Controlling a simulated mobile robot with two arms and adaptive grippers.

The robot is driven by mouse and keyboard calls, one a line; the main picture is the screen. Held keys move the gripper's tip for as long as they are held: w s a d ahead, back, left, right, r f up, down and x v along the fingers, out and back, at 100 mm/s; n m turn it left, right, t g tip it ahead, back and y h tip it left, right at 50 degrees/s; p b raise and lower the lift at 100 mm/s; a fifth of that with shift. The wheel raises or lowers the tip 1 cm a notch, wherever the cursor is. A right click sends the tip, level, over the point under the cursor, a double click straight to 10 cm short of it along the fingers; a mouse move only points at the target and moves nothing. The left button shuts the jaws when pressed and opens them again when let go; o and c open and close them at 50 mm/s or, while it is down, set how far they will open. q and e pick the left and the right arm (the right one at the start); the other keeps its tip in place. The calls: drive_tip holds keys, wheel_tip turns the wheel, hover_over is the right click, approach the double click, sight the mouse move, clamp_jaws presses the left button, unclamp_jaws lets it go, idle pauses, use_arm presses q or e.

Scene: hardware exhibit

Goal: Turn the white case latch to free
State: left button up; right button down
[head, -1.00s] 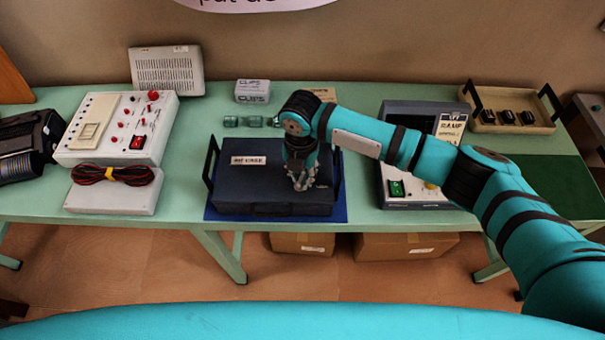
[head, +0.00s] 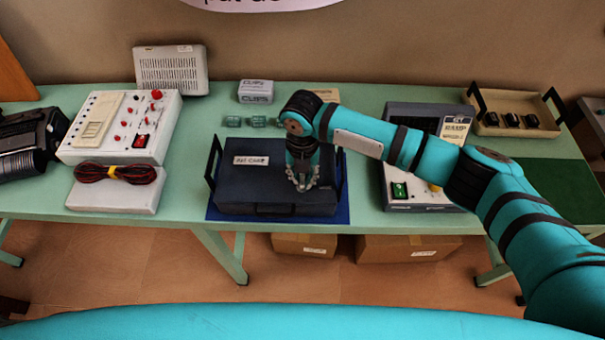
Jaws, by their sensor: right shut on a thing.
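A dark navy case (head: 255,190) with a white label (head: 251,160) lies shut on a blue mat (head: 343,214). A dark handle shows at its front edge. My right gripper (head: 302,186) points down onto the right part of the case's lid. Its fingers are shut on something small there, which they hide. I cannot make out the latch or its colour, or which way it is turned. My left gripper is out of view.
A grey-white device with red knobs (head: 148,112) and a cable coil (head: 115,174) stand at left. A grey device with a green switch (head: 399,190) stands right of the case. A beige tray (head: 540,129) is at the back right. Small green blocks (head: 233,121) lie behind the case.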

sight(302, 179)
drive_tip(key=c, duration=1.3)
unclamp_jaws()
drive_tip(key=shift+r, duration=0.15)
wheel_tip(302, 179, up, 12)
drive_tip(key=shift+f, duration=0.1)
